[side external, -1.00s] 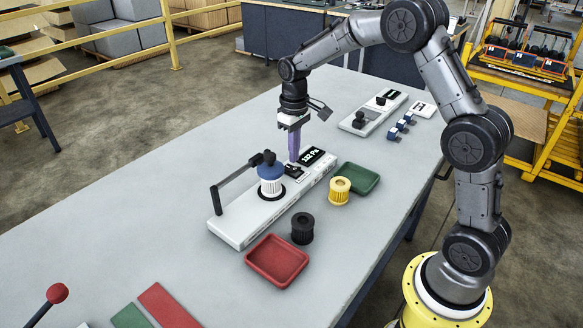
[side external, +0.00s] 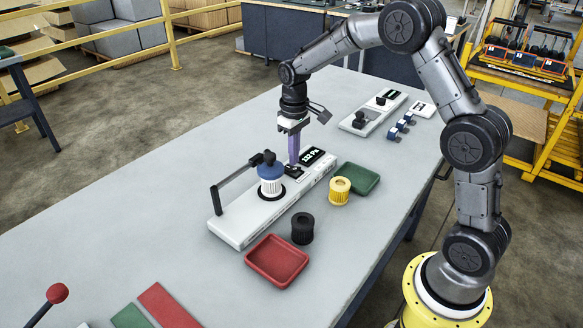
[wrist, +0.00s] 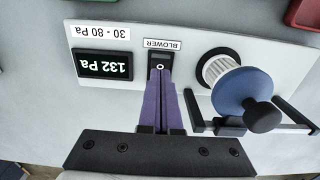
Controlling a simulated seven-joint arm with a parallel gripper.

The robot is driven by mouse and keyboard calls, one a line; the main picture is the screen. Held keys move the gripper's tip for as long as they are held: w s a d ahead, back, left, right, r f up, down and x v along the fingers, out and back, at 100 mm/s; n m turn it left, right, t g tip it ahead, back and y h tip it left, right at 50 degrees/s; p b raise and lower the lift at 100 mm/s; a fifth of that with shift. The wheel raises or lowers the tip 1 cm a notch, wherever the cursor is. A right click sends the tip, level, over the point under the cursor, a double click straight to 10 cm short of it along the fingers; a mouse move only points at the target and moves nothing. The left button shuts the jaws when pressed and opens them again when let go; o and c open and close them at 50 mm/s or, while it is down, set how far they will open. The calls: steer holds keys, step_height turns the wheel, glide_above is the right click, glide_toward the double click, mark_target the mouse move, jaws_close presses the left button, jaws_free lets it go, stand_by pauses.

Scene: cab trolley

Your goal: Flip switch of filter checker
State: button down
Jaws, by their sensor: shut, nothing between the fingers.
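The filter checker (side external: 232,230) is a long white panel on the table. In the wrist view, its black blower switch (wrist: 158,57) sits beside a label reading BLOWER, and its display (wrist: 103,65) reads 132 Pa beside a label reading 30 - 80 Pa. A white filter with a blue top (side external: 270,172) stands on the panel under a black clamp arm (side external: 232,178). My gripper (side external: 293,162) is shut and empty, with purple fingers pointing down. Its fingertips (wrist: 160,72) are at the switch and hide part of it; I cannot tell if they touch it.
A yellow filter (side external: 340,191) and a black filter (side external: 302,229) stand in front of the checker. A green tray (side external: 360,179) and a red tray (side external: 276,262) lie near them. Another white device (side external: 373,113) is farther back. The table's left side is mostly clear.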

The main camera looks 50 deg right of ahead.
mark_target(294, 169)
steer(key=shift+f, duration=0.95)
stand_by(0.5)
steer(key=shift+r, duration=3.55)
